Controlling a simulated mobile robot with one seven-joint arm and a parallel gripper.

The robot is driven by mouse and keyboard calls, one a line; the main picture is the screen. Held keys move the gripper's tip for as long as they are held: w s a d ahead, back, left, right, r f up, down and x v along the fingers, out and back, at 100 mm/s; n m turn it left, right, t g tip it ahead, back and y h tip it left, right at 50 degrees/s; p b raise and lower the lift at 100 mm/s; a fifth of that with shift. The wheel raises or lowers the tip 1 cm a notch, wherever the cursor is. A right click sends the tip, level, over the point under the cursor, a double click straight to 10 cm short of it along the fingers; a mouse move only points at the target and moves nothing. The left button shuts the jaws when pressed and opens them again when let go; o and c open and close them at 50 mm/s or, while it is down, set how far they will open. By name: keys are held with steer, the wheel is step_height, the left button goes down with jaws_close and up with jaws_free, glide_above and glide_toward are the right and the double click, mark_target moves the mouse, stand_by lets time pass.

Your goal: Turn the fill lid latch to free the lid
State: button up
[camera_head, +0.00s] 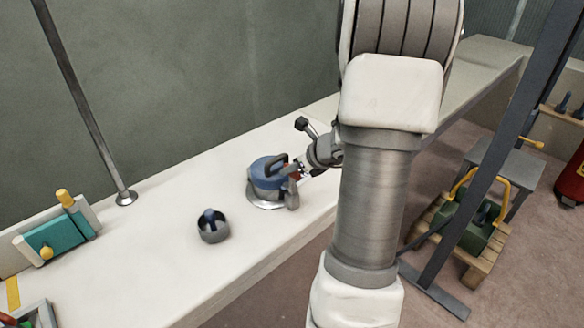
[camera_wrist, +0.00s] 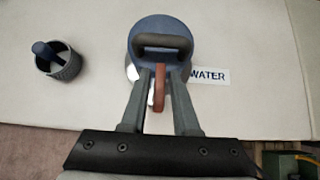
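The round blue fill lid (camera_head: 264,181) with a dark arched handle sits on a metal ring on the white deck. It also shows at the top middle of the wrist view (camera_wrist: 150,33). The red-brown latch (camera_wrist: 159,88) sticks out from the lid's near side, towards my gripper. My gripper (camera_wrist: 161,78) is at the lid's near edge, with its two fingers on either side of the latch. Narrow gaps show between latch and fingers, so it looks open. In the head view my gripper (camera_head: 293,182) partly hides the latch and the lid's right side.
A dark cup (camera_head: 213,232) with a blue-handled thing in it stands left of the lid. A WATER label (camera_wrist: 209,77) lies right of the lid. A metal post (camera_head: 125,196) and a teal box (camera_head: 55,237) are farther left. The deck's front edge drops to the floor.

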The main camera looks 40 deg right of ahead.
jaws_close()
steer(key=shift+r+n+p, duration=0.1)
steer(key=shift+n+p, duration=0.2)
steer(key=n+y+p, duration=0.2)
steer(key=shift+r+g+p, duration=0.1)
steer(key=shift+g+p, duration=0.2)
steer(key=n+g+y+p, duration=0.1)
steer(key=n, duration=0.1)
steer(key=n+y+p, duration=0.2)
steer(key=n, duration=0.1)
steer(key=shift+g, duration=0.4)
steer(key=n+g+y+p, duration=0.1)
steer(key=n, duration=0.1)
steer(key=n+g+y+p, duration=0.1)
steer(key=n, duration=0.1)
steer(key=shift+n+g+y+p, duration=0.3)
steer(key=shift+g+p, duration=0.1)
steer(key=n+g, duration=0.1)
steer(key=n, duration=0.1)
steer(key=n+g+p, duration=0.1)
steer(key=n+g, duration=0.1)
steer(key=shift+f+n+y, duration=0.2)
steer(key=shift+n+y, duration=0.1)
steer(key=shift+y, duration=0.1)
steer(key=shift+g, duration=0.4)
